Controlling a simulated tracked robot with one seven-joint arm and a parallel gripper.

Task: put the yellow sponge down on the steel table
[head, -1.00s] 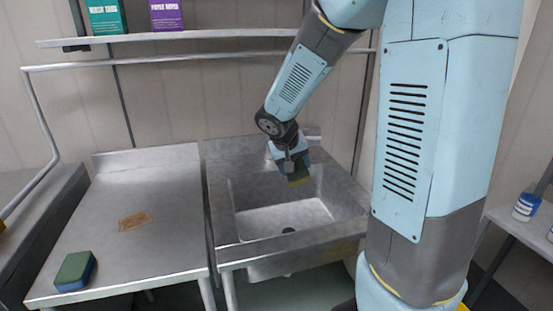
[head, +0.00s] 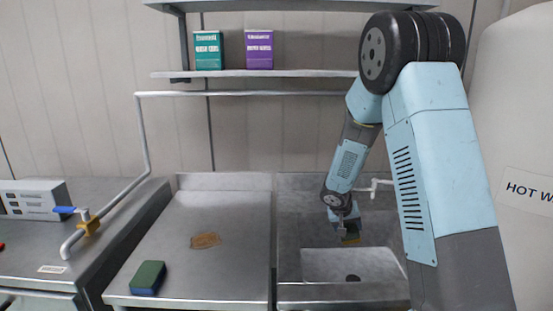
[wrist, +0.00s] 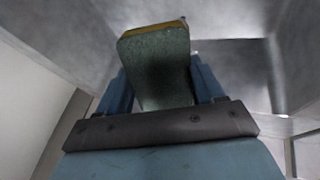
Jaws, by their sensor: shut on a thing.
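My gripper (head: 347,228) is shut on the yellow sponge (head: 351,240), above the sink. In the wrist view the sponge (wrist: 158,60) stands out between the two blue fingers (wrist: 160,92), its grey-green face toward the camera and a thin yellow edge at its far end. The steel table (head: 232,215) is left of the sink. A rusty-brown stain (head: 206,240) marks its middle, and a green and blue sponge (head: 148,278) lies near its front left corner.
The sink basin (head: 330,262) lies under my gripper, with a faucet (head: 375,188) behind it. A shelf (head: 255,73) with a teal box (head: 208,50) and a purple box (head: 259,49) hangs above. A bent pipe (head: 146,135) rises at the table's left. Much of the table is clear.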

